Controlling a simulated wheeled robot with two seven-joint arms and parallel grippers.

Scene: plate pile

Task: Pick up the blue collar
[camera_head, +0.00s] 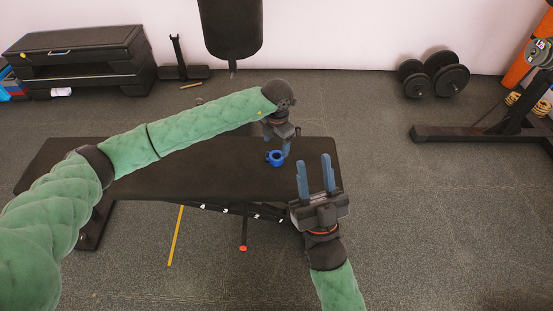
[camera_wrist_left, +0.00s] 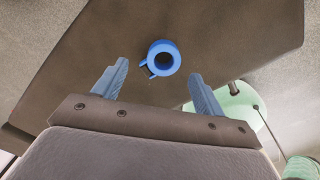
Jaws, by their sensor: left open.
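The blue collar (camera_head: 274,158) is a small ring with a hole and a small side part, resting on the black bench (camera_head: 190,175). It also shows in the left wrist view (camera_wrist_left: 164,58), ahead of the fingertips and roughly midway between them. My left gripper (camera_head: 286,148) is above the bench next to the collar, pointing down; its blue fingers in the wrist view (camera_wrist_left: 158,80) are apart with nothing between them. In the head view the left fingers partly overlap each other. My right gripper (camera_head: 329,164) is open and empty near the bench's right end, fingers pointing up in the picture.
A yellow stick (camera_head: 176,235) leans below the bench's front edge. A stack of black step platforms (camera_head: 80,60) stands at the back left. The bench around the collar is clear.

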